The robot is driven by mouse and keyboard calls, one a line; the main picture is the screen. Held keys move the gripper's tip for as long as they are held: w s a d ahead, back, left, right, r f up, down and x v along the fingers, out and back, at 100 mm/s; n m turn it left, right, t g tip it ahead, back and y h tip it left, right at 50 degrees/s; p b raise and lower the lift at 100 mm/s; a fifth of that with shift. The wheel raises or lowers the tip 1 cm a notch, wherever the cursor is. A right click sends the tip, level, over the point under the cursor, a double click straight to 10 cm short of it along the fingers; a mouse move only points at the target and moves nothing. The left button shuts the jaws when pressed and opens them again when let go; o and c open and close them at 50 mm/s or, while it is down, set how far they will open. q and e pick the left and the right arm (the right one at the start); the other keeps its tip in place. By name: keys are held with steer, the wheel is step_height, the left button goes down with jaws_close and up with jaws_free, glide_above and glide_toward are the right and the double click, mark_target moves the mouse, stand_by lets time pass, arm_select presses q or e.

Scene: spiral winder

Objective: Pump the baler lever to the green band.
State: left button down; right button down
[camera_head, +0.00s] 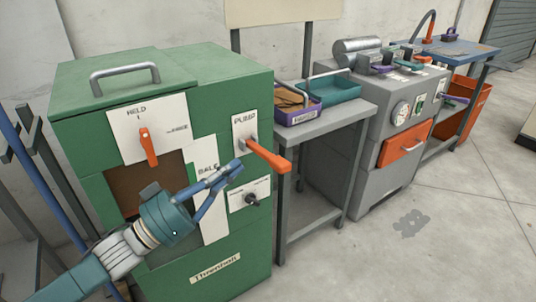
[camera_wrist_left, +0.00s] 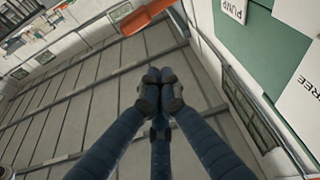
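The green baler (camera_head: 95,185) stands at the left of the head view. Its orange pump lever (camera_head: 268,155) sticks out from the white PUMP plate (camera_head: 244,130), sloping down to the right. An orange lever (camera_wrist_left: 145,15) also shows at the top of the left wrist view. My left gripper (camera_head: 236,167) is just left of the lever, apparently apart from it. In the wrist view its fingertips (camera_wrist_left: 158,85) meet with nothing seen between them. My gripper partly covers the white BALE panel (camera_head: 213,228); I cannot make out a green band there. My right gripper is not in view.
An orange HELD handle (camera_head: 148,147) and a dark knob (camera_head: 251,199) sit on the baler's front. Right of it stand a grey table (camera_head: 335,120) with trays and a grey machine (camera_head: 375,150) with a dial. Floor (camera_head: 430,245) at the lower right is clear.

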arm_select(q)
step_height(320, 180, up, 3)
glide_above(269, 158)
steer(key=s, duration=0.2)
step_height(269, 158, down, 4)
steer(key=shift+s+r+b, duration=0.15)
steer(key=shift+b, duration=0.75)
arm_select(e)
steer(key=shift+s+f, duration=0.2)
